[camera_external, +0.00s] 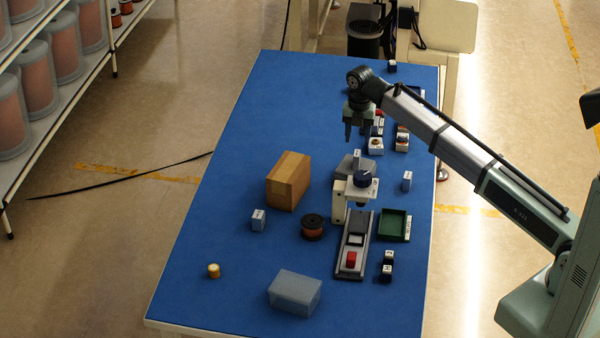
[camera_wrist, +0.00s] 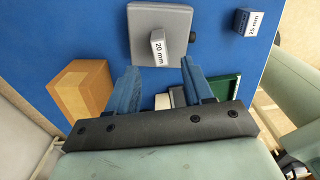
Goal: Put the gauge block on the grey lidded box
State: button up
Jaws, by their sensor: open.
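A small pale gauge block marked "20 mm" (camera_wrist: 157,47) rests on a grey square piece with a dark side knob (camera_wrist: 174,18). In the external view this block (camera_external: 357,155) shows just below my gripper (camera_external: 357,137). My gripper is open and empty above it; the fingers (camera_wrist: 160,67) show either side of the block's near end in the wrist view, apart from it. Similar blocks stand at right (camera_external: 407,181), marked "25 mm" in the wrist view (camera_wrist: 243,21), and at left (camera_external: 258,220). The grey lidded box (camera_external: 296,288) sits at the table's near end.
A microscope-like stand (camera_external: 341,200) stands just in front of the grey piece. A cardboard box (camera_external: 288,181) is to its left, a green tray (camera_external: 394,224) to its right. A spool (camera_external: 313,226) and a red-button panel (camera_external: 350,261) lie nearby. The blue table's left side is largely clear.

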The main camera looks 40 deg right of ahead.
aim_at(357, 153)
jog(key=shift+r, duration=2.4)
